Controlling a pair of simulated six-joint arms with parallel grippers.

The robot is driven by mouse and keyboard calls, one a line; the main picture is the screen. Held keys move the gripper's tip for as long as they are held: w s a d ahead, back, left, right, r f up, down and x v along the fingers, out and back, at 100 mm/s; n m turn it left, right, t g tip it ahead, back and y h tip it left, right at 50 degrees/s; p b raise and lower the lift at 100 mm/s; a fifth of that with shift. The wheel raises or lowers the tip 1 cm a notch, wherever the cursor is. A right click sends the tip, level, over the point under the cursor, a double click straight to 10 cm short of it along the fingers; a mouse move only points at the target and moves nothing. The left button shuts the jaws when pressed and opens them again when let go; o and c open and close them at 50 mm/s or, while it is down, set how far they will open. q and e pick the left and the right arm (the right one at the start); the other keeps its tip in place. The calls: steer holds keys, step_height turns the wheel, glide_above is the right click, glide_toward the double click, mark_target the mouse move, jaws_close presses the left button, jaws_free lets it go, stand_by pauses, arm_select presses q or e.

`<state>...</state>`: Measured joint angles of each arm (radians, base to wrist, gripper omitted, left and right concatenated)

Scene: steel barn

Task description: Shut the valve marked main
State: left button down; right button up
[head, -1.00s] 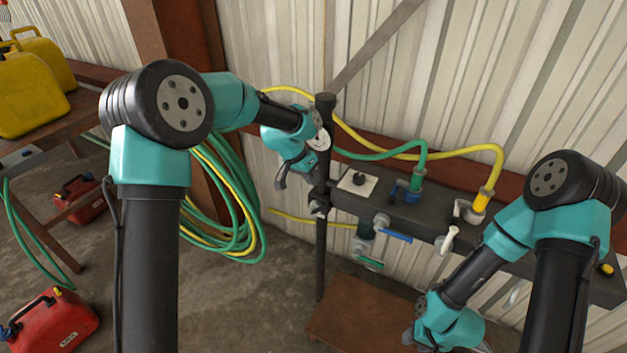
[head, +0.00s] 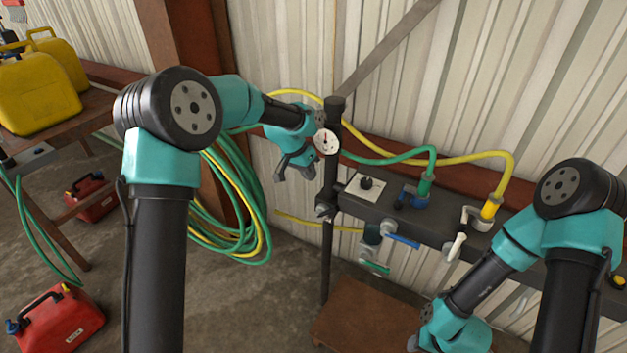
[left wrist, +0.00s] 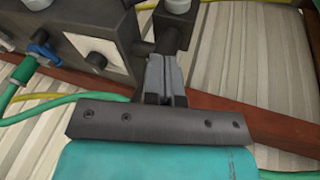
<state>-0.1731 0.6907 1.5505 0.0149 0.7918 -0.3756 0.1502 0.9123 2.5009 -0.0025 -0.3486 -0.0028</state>
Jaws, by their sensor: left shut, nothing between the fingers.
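A dark manifold box (head: 462,221) runs along the wall and carries several valves. They include one with a blue lever (head: 403,241), one with a white lever (head: 456,246) and one with a small green handle (head: 376,267). No marking reading "main" is legible. My left gripper (head: 291,173) is shut and empty, just left of the upright pipe with the round gauge (head: 327,141). In the left wrist view its closed fingers (left wrist: 167,75) overlap the dark pipe fitting at the box's end; contact cannot be told. My right gripper (head: 418,340) is low at the bottom edge, its fingers mostly hidden.
A white plate with a black knob (head: 366,187) is on the box top. Green (head: 390,157) and yellow (head: 450,160) hoses rise from it. Coiled hoses (head: 240,205) hang left of my left gripper. A brown wooden surface (head: 365,320) lies below; fuel cans (head: 55,318) stand left.

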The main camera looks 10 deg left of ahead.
arm_select(q)
glide_above(329, 210)
steer(key=w+a, duration=0.2)
steer(key=a, duration=0.2)
step_height(329, 210, down, 8)
steer(key=shift+w+d+r, duration=0.1)
steer(key=shift+w+d, duration=0.05)
steer(key=shift+s+d+f, duration=0.35)
steer(key=shift+d+f, duration=0.2)
steer(key=shift+f, duration=0.05)
steer(key=shift+s+d+f, duration=0.3)
steer(key=shift+d+f, duration=0.2)
steer(key=shift+f, duration=0.05)
steer(key=shift+s+d+f, duration=0.15)
steer(key=shift+d+f, duration=0.1)
steer(key=shift+f, duration=0.05)
steer(key=shift+s+d+f, duration=0.2)
steer(key=shift+d, duration=0.3)
